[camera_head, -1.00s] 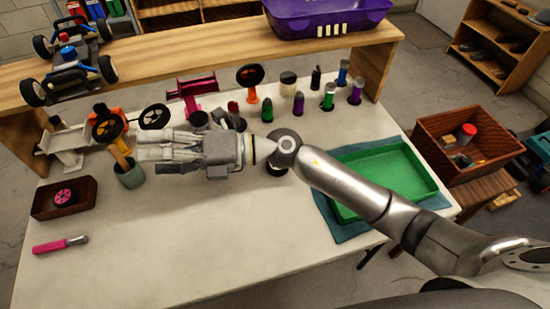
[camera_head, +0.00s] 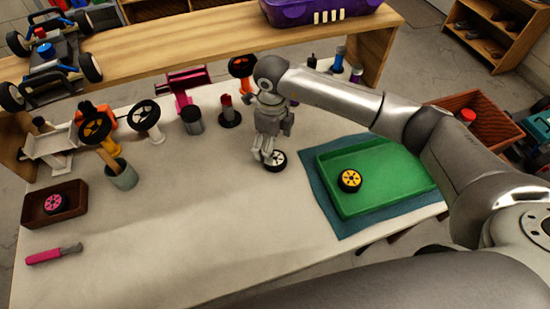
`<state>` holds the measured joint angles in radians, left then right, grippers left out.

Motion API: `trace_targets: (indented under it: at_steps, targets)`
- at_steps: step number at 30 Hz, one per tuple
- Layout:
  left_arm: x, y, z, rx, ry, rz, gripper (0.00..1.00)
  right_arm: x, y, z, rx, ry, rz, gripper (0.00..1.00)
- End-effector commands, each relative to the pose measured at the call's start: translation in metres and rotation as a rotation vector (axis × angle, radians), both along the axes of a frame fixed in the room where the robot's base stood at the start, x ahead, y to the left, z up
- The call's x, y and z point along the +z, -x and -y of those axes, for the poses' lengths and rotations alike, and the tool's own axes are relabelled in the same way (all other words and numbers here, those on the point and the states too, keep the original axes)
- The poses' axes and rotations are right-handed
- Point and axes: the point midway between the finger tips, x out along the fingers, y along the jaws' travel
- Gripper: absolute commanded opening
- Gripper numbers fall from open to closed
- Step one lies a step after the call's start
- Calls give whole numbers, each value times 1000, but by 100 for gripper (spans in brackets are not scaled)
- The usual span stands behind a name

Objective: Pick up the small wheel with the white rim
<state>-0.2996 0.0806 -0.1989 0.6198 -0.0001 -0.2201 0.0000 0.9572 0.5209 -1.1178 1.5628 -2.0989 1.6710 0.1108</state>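A small black wheel with a white rim (camera_head: 276,161) is on the white table near its middle, left of the green tray. My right gripper (camera_head: 264,157) points down at the wheel's left side, its fingers right beside or touching it. The fingers overlap in this view, so I cannot tell whether they are open or closed on the wheel. A larger black wheel with a whitish hub (camera_head: 144,115) stands on a white stand farther left. My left gripper is not in view.
A green tray (camera_head: 416,182) holding a yellow-rimmed wheel (camera_head: 349,180) lies on a teal mat. A brown box (camera_head: 80,203) with a pink wheel and a pink-handled tool (camera_head: 54,254) are at left. Cups and stands line the back. The front middle is clear.

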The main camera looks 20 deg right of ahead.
Motion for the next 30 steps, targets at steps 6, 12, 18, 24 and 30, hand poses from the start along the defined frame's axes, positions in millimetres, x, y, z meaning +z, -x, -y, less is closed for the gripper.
trace_targets:
  at_steps: [6,12,18,24,30]
  targets:
    - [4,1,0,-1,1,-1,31,-18,1,0,0,-2,-1,82]
    - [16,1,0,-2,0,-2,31,-44,5,6,-1,-2,-4,82]
    - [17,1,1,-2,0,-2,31,-66,4,5,1,-4,0,82]
    - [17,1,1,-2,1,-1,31,-68,4,5,1,-4,1,82]
    - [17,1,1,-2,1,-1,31,-68,4,5,1,-4,1,61]
